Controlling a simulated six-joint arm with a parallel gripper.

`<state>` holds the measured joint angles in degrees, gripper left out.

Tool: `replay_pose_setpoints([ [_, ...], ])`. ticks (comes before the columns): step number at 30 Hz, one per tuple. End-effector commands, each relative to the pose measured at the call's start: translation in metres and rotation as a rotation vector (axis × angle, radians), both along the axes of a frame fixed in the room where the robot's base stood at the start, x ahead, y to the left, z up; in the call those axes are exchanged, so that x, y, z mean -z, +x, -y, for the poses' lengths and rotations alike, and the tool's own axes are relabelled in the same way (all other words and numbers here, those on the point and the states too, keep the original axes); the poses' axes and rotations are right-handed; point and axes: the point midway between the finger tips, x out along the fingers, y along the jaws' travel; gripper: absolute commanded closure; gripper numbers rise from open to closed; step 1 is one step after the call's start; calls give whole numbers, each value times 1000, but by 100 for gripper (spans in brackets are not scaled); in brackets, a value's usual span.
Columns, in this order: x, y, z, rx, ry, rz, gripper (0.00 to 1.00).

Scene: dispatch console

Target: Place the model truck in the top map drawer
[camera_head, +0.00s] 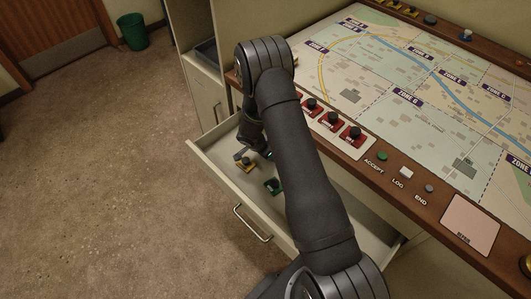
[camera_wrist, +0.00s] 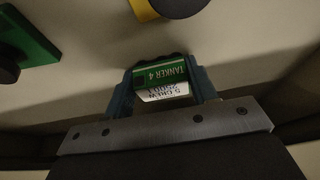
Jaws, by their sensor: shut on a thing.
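The model truck (camera_wrist: 162,78) shows in the wrist view as a small piece with a green face marked "TANKER 4" and a white face with dark print. My gripper (camera_wrist: 160,72) is shut on it, one teal finger on each side. The open top map drawer (camera_head: 224,178) is pale inside, and in the head view my gripper (camera_head: 267,154) is over its far left part. The arm hides most of the gripper and the held truck there. I cannot tell whether the truck touches the drawer floor.
A yellow piece with a dark knob (camera_head: 246,165) and a green piece with a dark knob (camera_head: 273,186) lie in the drawer near my gripper. They also show in the wrist view, yellow (camera_wrist: 143,9) and green (camera_wrist: 30,35). The map console (camera_head: 400,85) overhangs the drawer's back.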

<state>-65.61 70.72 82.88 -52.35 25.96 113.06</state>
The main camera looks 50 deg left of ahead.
Motion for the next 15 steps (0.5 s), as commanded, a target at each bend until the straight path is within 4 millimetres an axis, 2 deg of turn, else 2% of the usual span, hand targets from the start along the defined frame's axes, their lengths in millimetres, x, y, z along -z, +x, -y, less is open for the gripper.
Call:
replay_pose_setpoints([
  [2,3,0,0,0,0,0,70],
  [3,3,0,0,1,0,0,44],
  [6,3,0,0,0,0,0,26],
  [15,1,0,0,0,0,0,26],
])
